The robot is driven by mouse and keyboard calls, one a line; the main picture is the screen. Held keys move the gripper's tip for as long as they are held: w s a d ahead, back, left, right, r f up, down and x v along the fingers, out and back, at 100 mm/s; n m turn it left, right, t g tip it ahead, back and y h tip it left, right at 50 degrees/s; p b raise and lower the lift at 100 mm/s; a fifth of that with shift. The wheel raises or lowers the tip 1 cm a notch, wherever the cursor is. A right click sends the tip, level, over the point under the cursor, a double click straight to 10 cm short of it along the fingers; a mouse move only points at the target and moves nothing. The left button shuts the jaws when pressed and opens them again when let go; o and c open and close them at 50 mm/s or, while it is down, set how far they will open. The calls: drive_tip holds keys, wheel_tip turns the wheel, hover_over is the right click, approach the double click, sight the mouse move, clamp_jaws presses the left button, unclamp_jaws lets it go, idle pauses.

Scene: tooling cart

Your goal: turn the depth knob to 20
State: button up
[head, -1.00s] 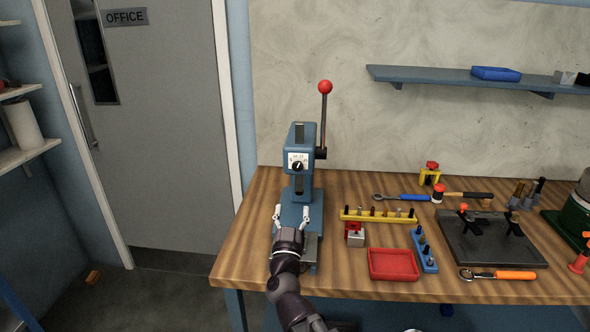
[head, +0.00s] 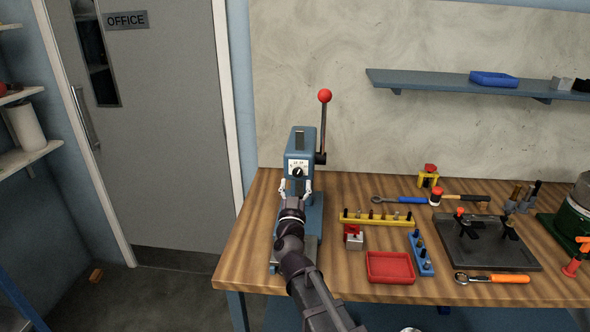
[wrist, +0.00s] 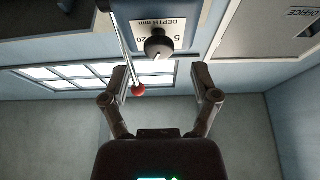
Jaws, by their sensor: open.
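The depth knob (head: 298,172) is a dark round knob on a white dial plate on the front of the blue press (head: 301,141). In the wrist view the knob (wrist: 158,46) shows a light pointer mark, and the plate (wrist: 172,24) reads "DEPTH mm" upside down, with "5" and "20" visible beside the knob. My gripper (head: 295,187) is open and empty, its fingers spread just below the dial in the head view. In the wrist view my gripper (wrist: 166,72) has a fingertip to each side, short of the knob and apart from it.
The press lever with a red ball (head: 325,96) rises at the press's right. On the wooden bench (head: 250,245) are a yellow bit rack (head: 376,218), a red tray (head: 390,267), a blue rack (head: 421,254) and a black plate (head: 484,243). The bench's left front is clear.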

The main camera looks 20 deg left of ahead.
sight(297, 173)
drive_tip(key=shift+p+x, duration=0.55)
drive_tip(key=shift+x, duration=1.35)
